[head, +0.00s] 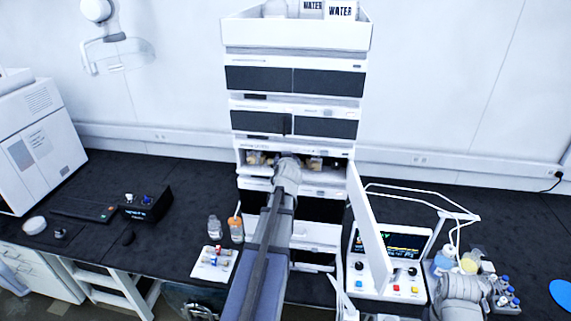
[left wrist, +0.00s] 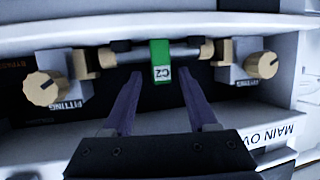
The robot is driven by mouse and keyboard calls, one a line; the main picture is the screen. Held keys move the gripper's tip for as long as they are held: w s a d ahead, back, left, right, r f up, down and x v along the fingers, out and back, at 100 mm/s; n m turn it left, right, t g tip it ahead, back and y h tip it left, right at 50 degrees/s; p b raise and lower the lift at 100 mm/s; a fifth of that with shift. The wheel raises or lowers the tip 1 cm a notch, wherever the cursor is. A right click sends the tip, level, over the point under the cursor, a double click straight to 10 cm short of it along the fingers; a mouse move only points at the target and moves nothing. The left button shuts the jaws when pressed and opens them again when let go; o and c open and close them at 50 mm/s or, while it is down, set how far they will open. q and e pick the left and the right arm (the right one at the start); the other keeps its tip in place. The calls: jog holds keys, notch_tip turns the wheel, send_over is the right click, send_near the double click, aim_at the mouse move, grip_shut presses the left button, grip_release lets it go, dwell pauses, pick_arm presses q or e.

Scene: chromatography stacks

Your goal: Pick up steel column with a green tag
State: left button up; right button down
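The steel column (left wrist: 187,52) lies level across the open compartment between two brass-ended fittings. A green tag (left wrist: 160,62) marked C2 wraps its middle. My left gripper (left wrist: 160,74) is open, its two purple fingers pointing at the column on either side of the tag. The fingertips are close below the column in the left wrist view; I cannot tell whether they touch it. Nothing is held. In the head view my left arm reaches into the compartment and hides the gripper and the tag.
Brass knobs (left wrist: 45,86) (left wrist: 261,65) flank the column at left and right. The compartment's white door (head: 368,232) stands open on the right, near a control box (head: 372,275). A small white tray (head: 201,274) and bottles (head: 236,231) stand left of the stack.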

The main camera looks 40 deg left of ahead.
pick_arm(q)
grip_shut()
jog(key=shift+w+r, duration=0.1)
jog(key=shift+r, duration=0.05)
dwell(0.6)
